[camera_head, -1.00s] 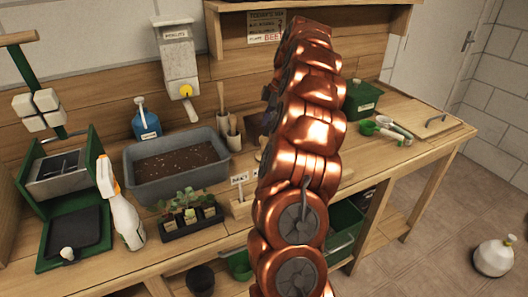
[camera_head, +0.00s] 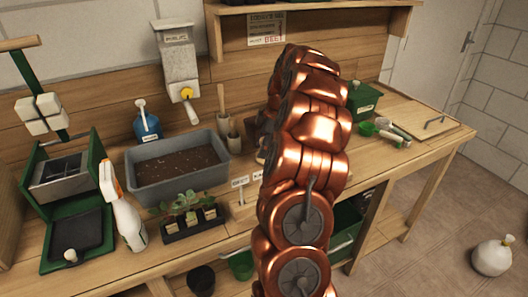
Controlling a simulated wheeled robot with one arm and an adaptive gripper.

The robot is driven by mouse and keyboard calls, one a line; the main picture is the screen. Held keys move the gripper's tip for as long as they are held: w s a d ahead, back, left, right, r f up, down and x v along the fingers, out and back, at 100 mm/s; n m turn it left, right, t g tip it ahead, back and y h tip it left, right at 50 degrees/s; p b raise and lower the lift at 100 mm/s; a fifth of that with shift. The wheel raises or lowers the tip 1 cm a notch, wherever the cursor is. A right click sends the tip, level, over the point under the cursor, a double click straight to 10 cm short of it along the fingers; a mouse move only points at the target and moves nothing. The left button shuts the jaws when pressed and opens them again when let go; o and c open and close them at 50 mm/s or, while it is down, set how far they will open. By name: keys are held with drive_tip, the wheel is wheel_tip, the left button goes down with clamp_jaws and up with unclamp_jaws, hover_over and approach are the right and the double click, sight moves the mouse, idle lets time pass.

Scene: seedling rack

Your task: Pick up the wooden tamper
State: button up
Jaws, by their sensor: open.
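I cannot tell whether either is the wooden tamper. A small pale object (camera_head: 261,156) shows beside my copper arm, partly covered, and it is too small to identify. My arm rises through the middle of the view and bends away over the bench. My gripper is hidden behind the arm, so its fingers and what lies under them do not show.
The wooden bench (camera_head: 440,160) holds the grey tub (camera_head: 178,192), a seedling tray (camera_head: 195,232), a spray bottle (camera_head: 128,225), a blue can (camera_head: 147,127) and a green press (camera_head: 75,240). A green box (camera_head: 365,102) and hand tools (camera_head: 388,133) lie right of my arm. A shelf (camera_head: 330,20) overhangs the back.

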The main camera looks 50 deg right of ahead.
sight(262, 138)
drive_tip(key=shift+f, duration=0.1)
drive_tip(key=shift+c, duration=0.2)
clamp_jaws()
idle(0.5)
drive_tip(key=shift+r+b, duration=0.5)
drive_tip(key=shift+r, duration=1.15)
drive_tip(key=shift+s+r, duration=0.1)
drive_tip(key=shift+r, duration=0.05)
drive_tip(key=s+r+b, duration=0.1)
drive_tip(key=s+b, duration=0.2)
drive_tip(key=s, duration=1.2)
drive_tip(key=shift+s+a+r, duration=0.2)
drive_tip(key=shift+s+a, duration=0.2)
drive_tip(key=shift+a, duration=0.05)
